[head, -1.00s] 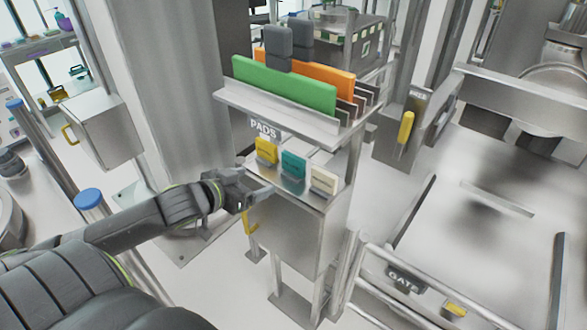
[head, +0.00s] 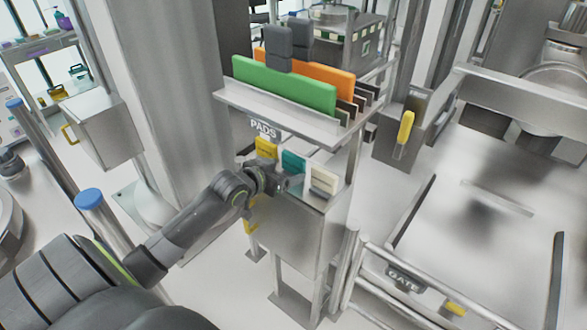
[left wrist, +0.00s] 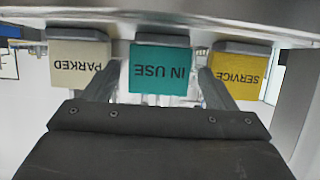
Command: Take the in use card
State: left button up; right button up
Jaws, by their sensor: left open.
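The teal in use card (head: 293,162) stands in the middle of a row of cards on the metal cabinet below the PADS sign. Its lettering shows upside down in the left wrist view (left wrist: 160,70). My left gripper (head: 294,183) is open in front of the teal card and hides its lower part. In the left wrist view its two fingers (left wrist: 157,90) lie on either side of the teal card; I cannot tell whether they touch it. My right gripper is not in view.
The yellow service card (head: 266,147) and cream parked card (head: 323,177) stand close on either side. A shelf (head: 280,112) above holds a green board (head: 283,85) and an orange board (head: 330,79). A gate rail (head: 420,285) stands at lower right.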

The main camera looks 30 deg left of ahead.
aim_at(292, 168)
pick_arm(q)
jog(key=shift+p+x, duration=0.65)
jog(key=shift+x, duration=1.8)
jog(key=c, duration=0.8)
